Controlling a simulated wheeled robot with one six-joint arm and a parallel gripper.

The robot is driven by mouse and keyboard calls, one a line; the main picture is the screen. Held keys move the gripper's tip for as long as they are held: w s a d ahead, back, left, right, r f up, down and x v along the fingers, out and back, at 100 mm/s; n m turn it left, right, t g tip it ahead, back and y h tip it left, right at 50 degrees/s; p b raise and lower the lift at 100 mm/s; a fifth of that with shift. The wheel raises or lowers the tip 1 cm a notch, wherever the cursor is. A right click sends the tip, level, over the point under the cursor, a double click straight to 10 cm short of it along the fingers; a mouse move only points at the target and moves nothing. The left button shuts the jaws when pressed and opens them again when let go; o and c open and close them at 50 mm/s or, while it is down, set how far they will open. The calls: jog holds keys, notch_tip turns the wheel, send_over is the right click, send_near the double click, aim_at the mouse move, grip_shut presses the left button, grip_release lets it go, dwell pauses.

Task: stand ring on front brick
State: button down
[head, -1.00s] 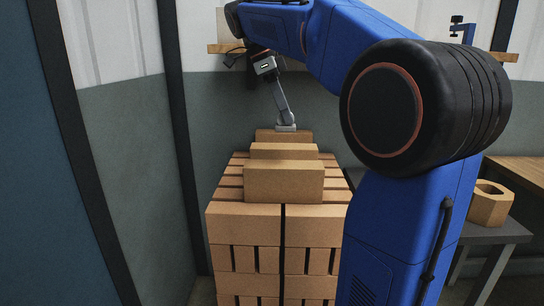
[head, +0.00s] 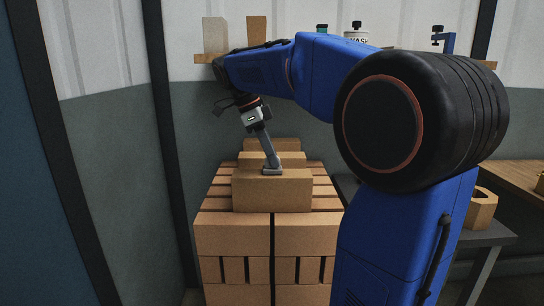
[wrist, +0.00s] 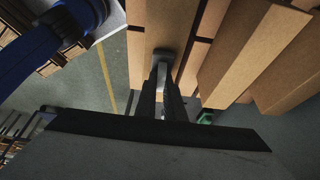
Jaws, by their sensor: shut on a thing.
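Three tan bricks stand stepped one behind another on a slatted stack: the front brick (head: 273,190), the middle brick (head: 290,159) and the rear brick (head: 272,145). My gripper (head: 268,160) reaches down from the upper left, tilted, and is shut on a small grey piece, seemingly the ring (head: 272,172). It is at the top edge of the front brick; whether it touches is not clear. Its hole does not show. In the wrist view my gripper (wrist: 162,70) is closed around the grey piece at its tip (wrist: 162,52).
The brick stack (head: 240,238) has gaps between its slats. A grey side table (head: 485,236) at the right holds a tan block with an opening (head: 480,208). A wall shelf (head: 210,58) with upright boards and bottles is behind. A wall stands close on the left.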

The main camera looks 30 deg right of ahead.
jog(key=shift+f, duration=0.1)
jog(key=c, duration=1.9)
grip_release()
jog(key=shift+o, duration=0.2)
jog(key=v, duration=1.2)
jog(key=s+a+f+n+t+y, duration=0.1)
jog(key=s+a+f+n+t, duration=0.1)
jog(key=s+f+n, duration=0.5)
jog(key=s+a+f+n+t+y, duration=0.1)
jog(key=s+a+f+n, duration=0.3)
jog(key=s+f+n, duration=0.4)
jog(key=s+a+f+n+t+y, duration=0.1)
jog(key=s+a+f+n+t, duration=0.2)
jog(key=s+f+n, duration=0.5)
notch_tip(320, 180, down, 9)
jog(key=shift+a+f+n+t+y, duration=0.15)
jog(key=shift+n+t+y, duration=0.15)
jog(key=shift+n+t, duration=0.45)
jog(key=shift+s, duration=0.1)
